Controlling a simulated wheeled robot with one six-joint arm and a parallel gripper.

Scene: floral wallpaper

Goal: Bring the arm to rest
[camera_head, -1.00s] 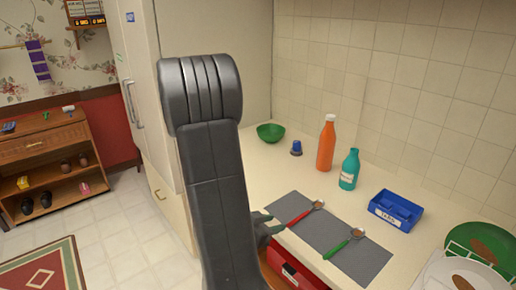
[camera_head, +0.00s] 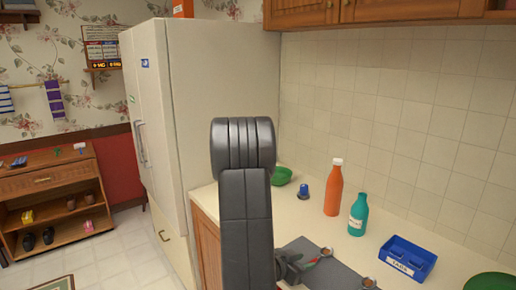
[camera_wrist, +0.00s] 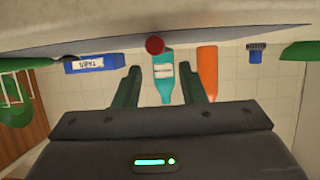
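My arm (camera_head: 245,215) stands up in the lower middle of the head view, its dark elbow in front of the fridge and counter. My gripper (camera_wrist: 160,70) is open in the wrist view, with its two fingers apart and nothing held between them. The wrist picture is upside down. A teal bottle (camera_wrist: 163,85) shows beyond the gap between the fingers. A red round end (camera_wrist: 155,46) shows near the fingertips, at the counter edge. In the head view the gripper is partly hidden behind my arm, close to the counter's front edge and the grey mat (camera_head: 325,268).
On the counter stand an orange bottle (camera_head: 333,190), the teal bottle (camera_head: 357,215), a blue bin (camera_head: 407,258), a green bowl (camera_head: 281,177) and a small blue item (camera_head: 304,191). A white fridge (camera_head: 215,110) stands behind my arm. Open floor (camera_head: 120,240) lies at left.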

